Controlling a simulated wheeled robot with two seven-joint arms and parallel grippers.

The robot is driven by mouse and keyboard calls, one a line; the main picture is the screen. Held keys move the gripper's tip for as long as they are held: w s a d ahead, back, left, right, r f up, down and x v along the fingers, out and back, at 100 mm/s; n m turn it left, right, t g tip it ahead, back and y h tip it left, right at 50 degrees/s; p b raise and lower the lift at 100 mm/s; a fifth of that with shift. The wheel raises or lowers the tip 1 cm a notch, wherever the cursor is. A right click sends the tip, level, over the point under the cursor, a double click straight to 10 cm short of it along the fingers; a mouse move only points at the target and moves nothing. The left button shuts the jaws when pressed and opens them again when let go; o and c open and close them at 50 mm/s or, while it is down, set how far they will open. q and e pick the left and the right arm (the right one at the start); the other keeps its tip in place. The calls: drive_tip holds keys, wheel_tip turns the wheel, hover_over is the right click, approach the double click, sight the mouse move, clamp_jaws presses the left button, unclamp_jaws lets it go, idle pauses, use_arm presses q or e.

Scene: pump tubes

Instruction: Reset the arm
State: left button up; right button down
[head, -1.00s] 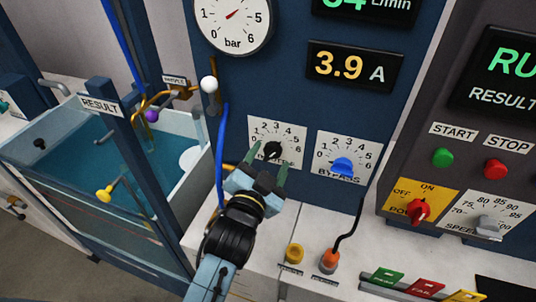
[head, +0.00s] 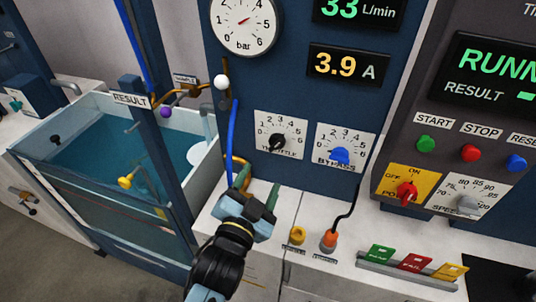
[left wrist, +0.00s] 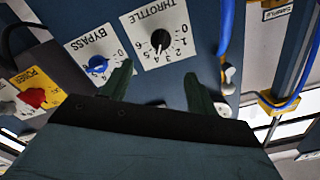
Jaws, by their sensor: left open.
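My left gripper (head: 258,188) is open and empty in the head view, below and in front of the black throttle knob (head: 277,141) and apart from it. In the left wrist view its two green fingers (left wrist: 158,92) are spread, with the throttle knob (left wrist: 160,40) beyond them. The blue bypass knob (head: 340,155) sits to the right of the throttle dial and also shows in the left wrist view (left wrist: 98,64). My right gripper is not in view.
A blue tube (head: 231,130) runs beside the panel. Yellow (head: 297,235) and orange (head: 328,241) plugs stand on the white ledge. Start (head: 426,144) and stop (head: 470,153) buttons are at right.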

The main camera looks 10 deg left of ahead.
use_arm(q)
drive_tip(key=s+a+f+n+g+y, duration=0.2)
drive_tip(key=s+a+f+n+g, duration=0.2)
drive_tip(key=s+a+f+g, duration=0.35)
drive_tip(key=s+a+f+n+g, duration=0.1)
drive_tip(key=s+a+f+g, duration=0.1)
drive_tip(key=s+g, duration=0.35)
drive_tip(key=s+a+f+n+g, duration=0.1)
drive_tip(key=s+f+g, duration=0.15)
drive_tip(key=s, duration=0.55)
wheel_tip(320, 180, down, 28)
drive_tip(key=s+b, duration=0.2)
drive_tip(key=s+a+f+g+b, duration=0.1)
drive_tip(key=s+a+f, duration=0.2)
drive_tip(key=s+f, duration=1.1)
drive_tip(key=shift+s+f+m, duration=0.4)
drive_tip(key=shift+s, duration=0.4)
